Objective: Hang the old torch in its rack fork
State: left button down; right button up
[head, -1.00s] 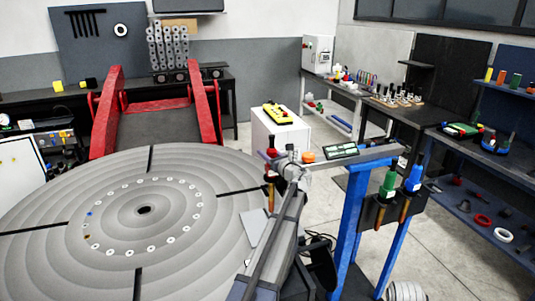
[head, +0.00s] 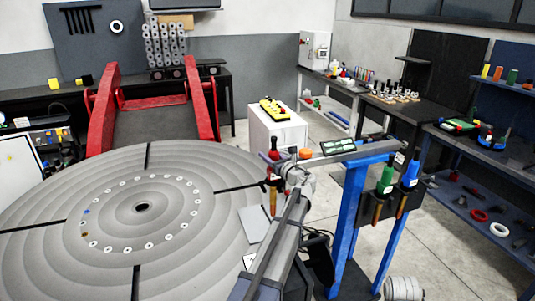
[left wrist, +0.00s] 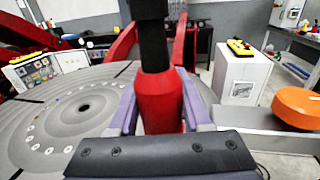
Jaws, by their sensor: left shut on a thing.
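My left gripper (head: 277,160) is shut on a red torch (head: 272,171) with a black upper end. The torch is roughly upright at the left end of the rack's grey top bar (head: 368,153), its copper-coloured lower end pointing down. In the left wrist view the torch's red body (left wrist: 160,100) stands between the purple-grey fingers. A green torch (head: 386,180) and a blue torch (head: 410,174) hang at the rack's right side. Whether the red torch sits in a fork cannot be told; my arm and gripper hide that part. My right gripper is out of view.
An orange round piece (left wrist: 298,107) sits on the bar close to the held torch; a green-and-white panel (head: 338,146) lies farther along it. The blue rack post (head: 348,215) stands right of my arm. A large round grey table (head: 60,230) fills the left.

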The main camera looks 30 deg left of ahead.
pick_arm(q)
jog(key=shift+s+a+v, duration=0.1)
jog(key=shift+s+v, duration=0.1)
jog(key=shift+v, duration=0.8)
jog(key=shift+s+a+v, duration=0.1)
jog(key=shift+s+v, duration=0.1)
jog(key=shift+v, duration=0.75)
jog(key=shift+s+a+v, duration=0.15)
jog(key=shift+s+v, duration=0.1)
jog(key=shift+v, duration=0.75)
jog(key=shift+w, duration=0.1)
